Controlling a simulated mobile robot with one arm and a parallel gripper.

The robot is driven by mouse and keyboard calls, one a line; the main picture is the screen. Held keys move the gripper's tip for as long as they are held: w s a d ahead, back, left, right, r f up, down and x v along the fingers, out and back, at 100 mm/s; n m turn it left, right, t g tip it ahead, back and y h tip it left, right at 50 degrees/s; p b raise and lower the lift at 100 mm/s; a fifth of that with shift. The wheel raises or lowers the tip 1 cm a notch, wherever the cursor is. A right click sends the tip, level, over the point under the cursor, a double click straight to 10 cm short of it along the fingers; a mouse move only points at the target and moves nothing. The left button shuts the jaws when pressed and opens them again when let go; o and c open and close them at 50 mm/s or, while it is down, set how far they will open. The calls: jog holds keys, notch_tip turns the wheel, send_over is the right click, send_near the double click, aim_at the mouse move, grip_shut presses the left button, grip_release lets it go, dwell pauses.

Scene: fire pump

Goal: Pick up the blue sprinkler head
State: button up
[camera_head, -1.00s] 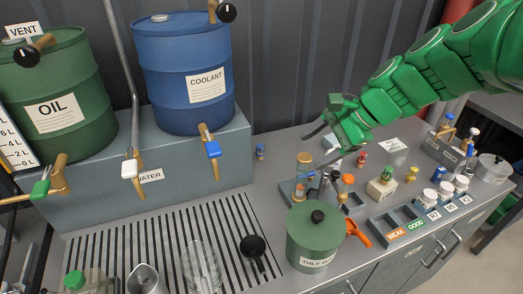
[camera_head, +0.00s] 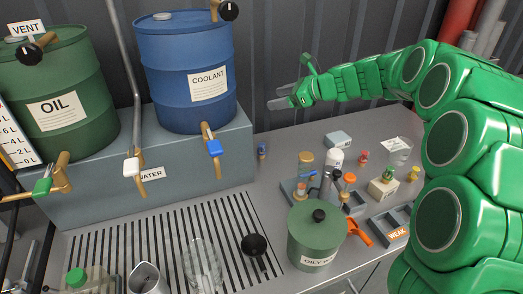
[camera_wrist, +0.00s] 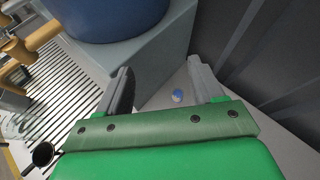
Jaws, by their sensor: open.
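A small blue-topped piece that looks like the blue sprinkler head (camera_head: 262,151) stands on the grey bench, just right of the grey drum stand. In the wrist view the same blue and white piece (camera_wrist: 177,97) shows between my two fingers, farther off and nearer the right one. My gripper (camera_head: 279,101) is open and empty, in the air above and behind the piece in the head view. Its spread fingers also show in the wrist view (camera_wrist: 160,75). Nothing covers the piece.
The drum stand (camera_head: 203,163) with the blue coolant drum (camera_head: 187,75) is close to the left. The corrugated wall (camera_head: 282,50) is behind. A tray (camera_head: 290,188) with small parts, a green pot (camera_head: 316,238) and a red-topped piece (camera_head: 363,158) stand to the right and front.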

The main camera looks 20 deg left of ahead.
jog(key=w+a+f+m, duration=0.2)
jog(key=w, duration=0.2)
send_near(258, 146)
jog(key=shift+t+y, duration=0.3)
jog(key=shift+t, duration=0.1)
jog(key=a+f, duration=0.1)
jog(key=w+a+f, duration=0.1)
jog(key=f, duration=0.1)
jog(key=shift+a+f, duration=0.25)
jog(key=shift+f, duration=0.1)
jog(key=shift+a+f, duration=0.25)
jog(key=shift+a, duration=0.45)
jog(key=shift+r+x, duration=0.2)
jog(key=shift+x, duration=1.3)
jog(key=shift+r+x, duration=0.2)
jog(key=shift+x, duration=1.35)
jog(key=shift+w+a, duration=0.1)
jog(key=shift+w, duration=0.1)
jog(key=c, duration=1.1)
